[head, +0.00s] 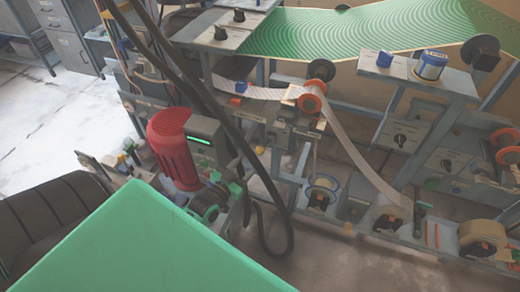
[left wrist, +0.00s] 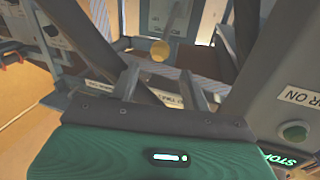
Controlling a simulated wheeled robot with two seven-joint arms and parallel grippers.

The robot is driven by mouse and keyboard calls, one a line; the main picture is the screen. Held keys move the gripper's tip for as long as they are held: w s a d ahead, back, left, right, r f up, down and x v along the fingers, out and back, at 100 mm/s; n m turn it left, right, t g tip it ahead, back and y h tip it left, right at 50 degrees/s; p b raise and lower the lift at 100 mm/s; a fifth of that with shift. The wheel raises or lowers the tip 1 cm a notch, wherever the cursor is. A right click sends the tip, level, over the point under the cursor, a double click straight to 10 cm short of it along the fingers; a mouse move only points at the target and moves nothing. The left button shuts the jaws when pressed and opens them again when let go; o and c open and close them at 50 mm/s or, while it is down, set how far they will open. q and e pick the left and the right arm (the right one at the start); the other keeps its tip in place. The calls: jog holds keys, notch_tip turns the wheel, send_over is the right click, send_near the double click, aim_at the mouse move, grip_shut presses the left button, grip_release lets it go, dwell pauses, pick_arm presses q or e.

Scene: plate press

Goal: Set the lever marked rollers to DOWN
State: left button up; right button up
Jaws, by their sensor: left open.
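In the left wrist view my left gripper (left wrist: 158,85) is open, its dark fingers spread beyond the green hand. A round yellow knob (left wrist: 160,50) shows ahead, between the fingers and apart from them. It may be the end of a lever, but no readable label names it as rollers. A label strip (left wrist: 166,97) lies below it, partly covered by the fingers and too blurred to read. In the head view the lever marked rollers cannot be made out. My right gripper is not in view.
A red motor (head: 172,148) stands left of the press frame. Black cables (head: 215,105) hang in front of the machine. A paper web (head: 350,150) runs over orange rollers. A green button (left wrist: 294,132) sits by a plate ending "OR ON". Bare floor lies at the left.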

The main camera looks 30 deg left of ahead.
aim_at(258, 153)
pick_arm(q)
jog(key=w, duration=0.8)
jog(key=shift+w+d, duration=0.15)
jog(key=shift+w, duration=0.2)
grip_shut()
